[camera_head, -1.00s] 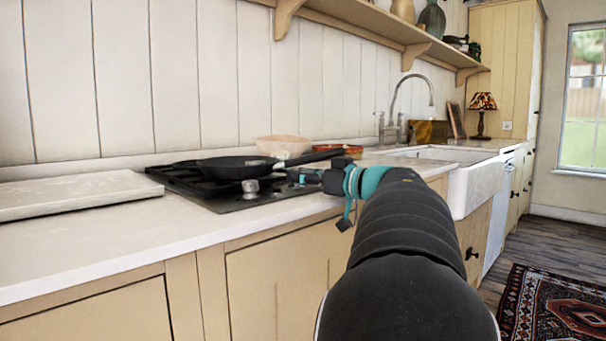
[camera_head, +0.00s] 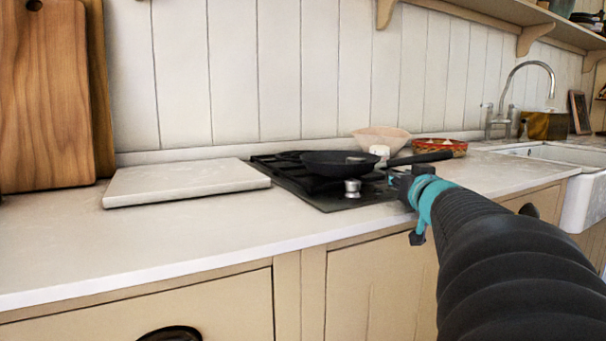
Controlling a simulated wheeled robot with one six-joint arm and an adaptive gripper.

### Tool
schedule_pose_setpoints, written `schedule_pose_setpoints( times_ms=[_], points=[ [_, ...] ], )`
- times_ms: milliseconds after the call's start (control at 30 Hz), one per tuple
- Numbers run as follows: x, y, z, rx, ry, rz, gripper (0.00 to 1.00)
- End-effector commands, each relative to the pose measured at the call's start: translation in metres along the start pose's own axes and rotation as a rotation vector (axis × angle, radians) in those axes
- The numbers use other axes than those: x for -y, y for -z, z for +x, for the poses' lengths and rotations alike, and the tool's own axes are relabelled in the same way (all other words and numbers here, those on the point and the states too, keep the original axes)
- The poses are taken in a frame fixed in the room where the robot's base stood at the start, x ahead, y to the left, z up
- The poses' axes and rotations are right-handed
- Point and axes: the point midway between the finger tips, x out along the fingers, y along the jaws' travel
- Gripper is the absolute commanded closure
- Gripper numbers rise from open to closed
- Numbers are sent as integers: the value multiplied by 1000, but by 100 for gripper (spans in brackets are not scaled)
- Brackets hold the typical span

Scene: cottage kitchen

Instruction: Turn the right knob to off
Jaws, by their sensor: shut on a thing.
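The black cooktop (camera_head: 268,168) is set in the pale counter, with a dark frying pan (camera_head: 335,163) on it, its handle pointing right. A silver knob (camera_head: 352,188) stands at the front of the cooktop, left of my gripper. My gripper (camera_head: 395,180) reaches in from the right at the cooktop's front right corner. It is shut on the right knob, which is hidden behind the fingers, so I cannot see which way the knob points.
A white slab (camera_head: 186,182) lies left of the cooktop. Wooden boards (camera_head: 45,100) lean on the wall at far left. A pink bowl (camera_head: 381,139) and a patterned red bowl (camera_head: 440,147) stand behind the pan. The sink (camera_head: 575,165) is at right. The front counter is clear.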

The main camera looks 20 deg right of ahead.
Motion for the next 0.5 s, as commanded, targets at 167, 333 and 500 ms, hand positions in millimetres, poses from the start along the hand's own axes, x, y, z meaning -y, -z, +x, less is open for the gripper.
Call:
schedule_pose_setpoints(
  times_ms=[167,333,500],
  points=[
    [0,0,0,0,-14,0,100],
    [0,0,0,0,-15,0,100],
    [0,0,0,-1,-15,0,60]
  ],
)
